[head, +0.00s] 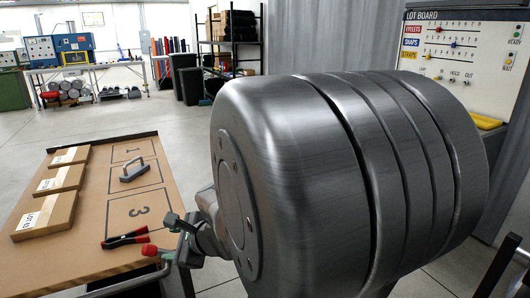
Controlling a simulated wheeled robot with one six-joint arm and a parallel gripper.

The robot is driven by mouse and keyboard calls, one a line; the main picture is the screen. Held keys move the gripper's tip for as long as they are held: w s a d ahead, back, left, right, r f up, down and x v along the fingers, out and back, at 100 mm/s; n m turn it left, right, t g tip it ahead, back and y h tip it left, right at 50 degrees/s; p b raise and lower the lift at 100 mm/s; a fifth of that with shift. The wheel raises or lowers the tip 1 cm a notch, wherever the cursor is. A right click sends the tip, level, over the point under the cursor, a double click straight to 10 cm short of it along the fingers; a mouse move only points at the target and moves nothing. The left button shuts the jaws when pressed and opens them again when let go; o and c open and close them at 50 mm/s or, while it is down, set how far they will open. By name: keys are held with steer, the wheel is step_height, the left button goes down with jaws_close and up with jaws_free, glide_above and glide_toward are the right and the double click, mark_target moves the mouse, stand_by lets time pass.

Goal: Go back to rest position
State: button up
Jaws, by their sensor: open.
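My gripper (163,236) is low in the middle of the head view, at the right edge of a brown bench (90,265). Its jaws are apart, with no object clearly held between them. A small red piece (149,250) shows by the lower jaw; I cannot tell whether it belongs to the gripper or lies behind it. My own large grey arm link hides much of the wrist and the view behind it.
The bench has outlined spaces, with 1 and 3 readable. A grey handled tool (133,171) lies between them, and red-handled pliers (125,238) near 3. A lot board (462,55) stands right. Floor behind the bench is clear.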

mark_target(151, 246)
steer(key=b+x, duration=0.2)
steer(key=x, duration=1)
steer(key=shift+a, duration=0.1)
